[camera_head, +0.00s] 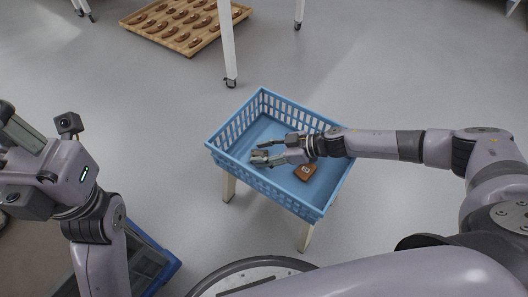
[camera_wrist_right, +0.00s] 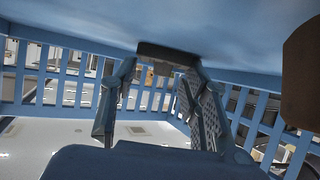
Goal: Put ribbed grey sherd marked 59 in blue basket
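The blue basket (camera_head: 226,150) stands on pale legs in the middle of the head view. My right gripper (camera_head: 260,153) reaches into it from the right, low over its floor. A small greyish sherd (camera_head: 259,156) is at its fingertips; in the right wrist view this sherd (camera_wrist_right: 168,53) looks dark and spans the gap between the fingertips, close to the basket floor. Whether the fingers grip it is unclear, and its ribs and number cannot be read. My left gripper (camera_head: 18,130) is at the left edge, its fingers unclear.
A brown sherd (camera_head: 305,172) with a pale label lies on the basket floor, right of my right gripper; it also shows in the wrist view (camera_wrist_right: 302,75). A wooden tray (camera_head: 152,27) of brown pieces lies behind. A white table leg (camera_head: 228,45) stands behind the basket.

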